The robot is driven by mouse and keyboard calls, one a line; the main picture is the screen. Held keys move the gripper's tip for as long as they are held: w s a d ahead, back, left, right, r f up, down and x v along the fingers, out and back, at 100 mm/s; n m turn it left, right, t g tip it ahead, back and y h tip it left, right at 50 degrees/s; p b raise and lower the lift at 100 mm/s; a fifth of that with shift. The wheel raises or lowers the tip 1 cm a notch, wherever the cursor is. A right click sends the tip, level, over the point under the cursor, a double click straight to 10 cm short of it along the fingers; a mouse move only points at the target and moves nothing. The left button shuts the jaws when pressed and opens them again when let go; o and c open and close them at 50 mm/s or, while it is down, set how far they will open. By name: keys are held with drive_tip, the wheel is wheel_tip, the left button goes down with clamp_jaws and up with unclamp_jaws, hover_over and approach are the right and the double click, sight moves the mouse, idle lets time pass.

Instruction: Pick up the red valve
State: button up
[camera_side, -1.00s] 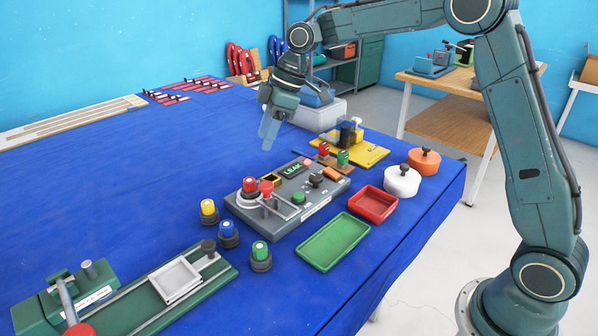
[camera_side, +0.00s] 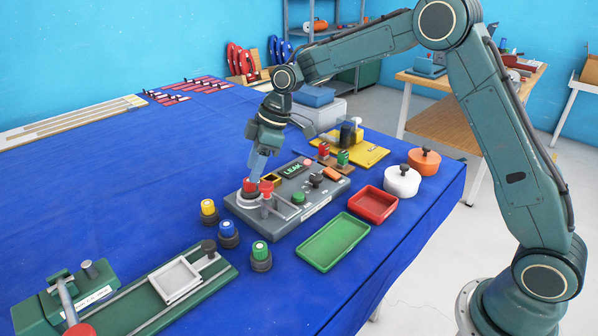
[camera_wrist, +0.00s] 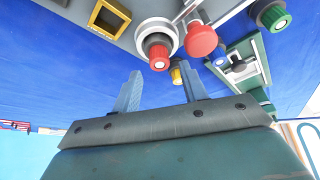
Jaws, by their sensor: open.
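The red valve (camera_side: 249,186) has a red cap on a dark base and sits in a pale ring at the left end of a grey test panel (camera_side: 315,208). In the wrist view the red valve (camera_wrist: 159,52) shows just beyond the fingertips, roughly in line with the gap between them. My gripper (camera_side: 256,174) is open, pointing down just above the valve, with nothing between its fingers. Both fingers of my gripper (camera_wrist: 161,76) show in the wrist view. A red round knob (camera_side: 266,188) stands close to the valve's right.
Yellow (camera_side: 208,211), blue (camera_side: 228,234) and green (camera_side: 260,256) valves stand in front of the panel. A green tray (camera_side: 333,241) and a red tray (camera_side: 372,204) lie to the right.

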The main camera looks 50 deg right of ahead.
drive_tip(key=shift+x, duration=2.25)
drive_tip(key=shift+d, duration=0.1)
drive_tip(key=c, duration=0.7)
drive_tip(key=shift+r, duration=0.15)
wheel_tip(320, 180, up, 20)
drive_tip(key=shift+f, duration=0.2)
